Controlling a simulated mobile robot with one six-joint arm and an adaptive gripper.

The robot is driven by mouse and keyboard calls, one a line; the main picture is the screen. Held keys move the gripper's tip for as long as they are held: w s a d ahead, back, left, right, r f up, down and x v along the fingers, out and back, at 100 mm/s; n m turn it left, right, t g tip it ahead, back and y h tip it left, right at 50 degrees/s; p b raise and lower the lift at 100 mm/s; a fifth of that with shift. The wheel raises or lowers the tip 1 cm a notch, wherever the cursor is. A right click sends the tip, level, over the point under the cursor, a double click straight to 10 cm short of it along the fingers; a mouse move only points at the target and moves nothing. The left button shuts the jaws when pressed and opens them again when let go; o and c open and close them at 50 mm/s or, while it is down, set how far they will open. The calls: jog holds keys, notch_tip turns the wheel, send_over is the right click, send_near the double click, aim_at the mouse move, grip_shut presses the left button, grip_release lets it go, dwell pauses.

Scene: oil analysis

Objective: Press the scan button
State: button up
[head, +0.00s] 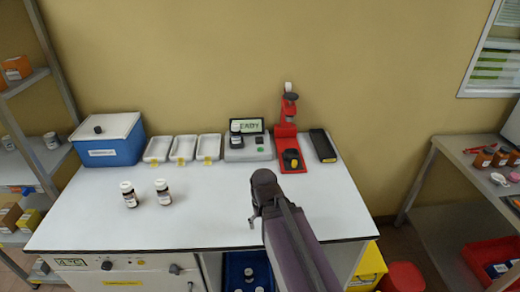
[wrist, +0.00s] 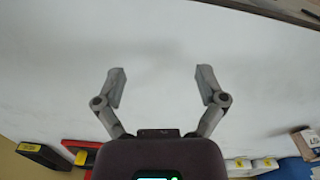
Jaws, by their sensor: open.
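The analyzer (head: 250,155) stands at the back middle of the white bench, a pale grey unit whose screen (head: 250,126) reads "READY". A small green patch, seemingly the scan button (head: 259,140), shows on its right part; its label is too small to read. My gripper (wrist: 162,88) is open and empty in the wrist view, above bare white bench top. In the head view my arm reaches over the front right of the bench, well short of the analyzer.
A red stand (head: 287,130) and a black tray (head: 323,145) are right of the analyzer. White trays (head: 184,148) and a blue box (head: 107,143) are left of it. Two bottles (head: 129,194) (head: 163,191) stand front left. The bench between my arm and the analyzer is clear.

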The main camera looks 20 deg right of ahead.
grip_shut()
dwell(1.2)
